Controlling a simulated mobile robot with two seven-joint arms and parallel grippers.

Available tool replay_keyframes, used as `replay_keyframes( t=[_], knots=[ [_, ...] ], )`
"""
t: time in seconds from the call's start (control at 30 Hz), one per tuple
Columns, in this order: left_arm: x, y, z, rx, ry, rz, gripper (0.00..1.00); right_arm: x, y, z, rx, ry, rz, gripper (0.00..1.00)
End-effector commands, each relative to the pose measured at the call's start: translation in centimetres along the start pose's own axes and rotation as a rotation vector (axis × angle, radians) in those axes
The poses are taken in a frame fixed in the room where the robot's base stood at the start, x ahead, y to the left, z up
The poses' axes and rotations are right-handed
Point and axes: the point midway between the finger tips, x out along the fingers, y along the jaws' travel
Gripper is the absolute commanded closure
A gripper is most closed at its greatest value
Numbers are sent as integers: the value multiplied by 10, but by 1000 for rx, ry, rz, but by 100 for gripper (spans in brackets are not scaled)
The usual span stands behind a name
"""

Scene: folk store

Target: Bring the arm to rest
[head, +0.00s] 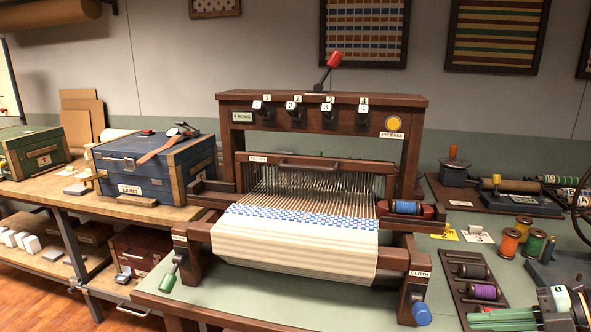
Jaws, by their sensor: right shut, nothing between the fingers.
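My right gripper (478,319) is at the lower right edge of the head view, with its fingers pointing left. It is shut and holds nothing. It is low in the picture, beside the near end of a dark spool rack (487,314) and to the right of the wooden loom (394,258). Part of my right arm is cut off by the picture's edge. My left gripper is not in view.
The loom carries cream and blue-checked cloth (290,250), a red-knobbed lever (334,58) and a blue knob (421,313). Thread spools (510,243) stand on the right of the green table. A blue chest (150,170) sits on the left bench.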

Motion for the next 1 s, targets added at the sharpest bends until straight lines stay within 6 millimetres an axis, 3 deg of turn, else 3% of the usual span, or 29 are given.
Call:
replay_keyframes(
  t=[0.23, 0.47, 0.57, 0.73, 0.9, 1.0],
  knots=[
    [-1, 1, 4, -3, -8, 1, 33, 11, -72, 34, 346, -188, 328, 100],
    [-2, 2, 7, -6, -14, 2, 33, 39, -158, 38, 711, -375, 507, 100],
    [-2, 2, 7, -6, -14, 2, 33, 59, -196, 27, 885, -446, 546, 100],
    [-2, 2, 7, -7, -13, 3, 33, 106, -253, -12, 1186, -537, 554, 100],
    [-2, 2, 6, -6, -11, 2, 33, 155, -284, -63, 1444, -571, 507, 100],
    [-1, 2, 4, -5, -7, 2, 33, 180, -291, -92, 1564, -569, 469, 100]
  ],
)
